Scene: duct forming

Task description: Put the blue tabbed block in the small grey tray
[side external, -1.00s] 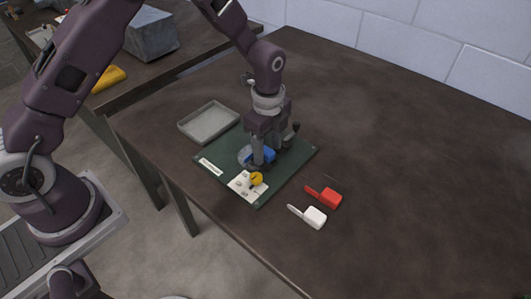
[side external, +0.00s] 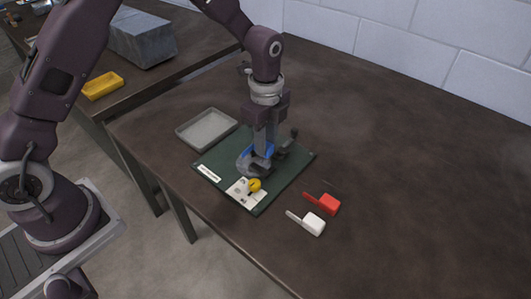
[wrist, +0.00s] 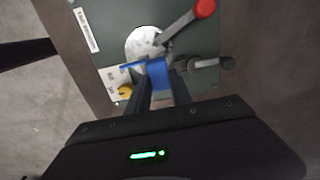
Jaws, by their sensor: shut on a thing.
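My gripper (side external: 259,153) is shut on the blue tabbed block (side external: 265,149), over the round grey disc (side external: 246,166) of the green board. In the wrist view, the block (wrist: 158,74) shows between the fingers, with a thin blue tab pointing left. The fingers hide part of it. It appears just above the board, though the gap is hard to judge. The small grey tray (side external: 207,129) lies on the table behind and left of the gripper, and looks empty.
The green board (side external: 218,166) carries a yellow knob (side external: 254,185) and a dark lever (side external: 291,137). A lever with a red end (wrist: 204,9) shows in the wrist view. Red (side external: 327,203) and white (side external: 313,223) tabbed blocks lie at right. The table's far right is clear.

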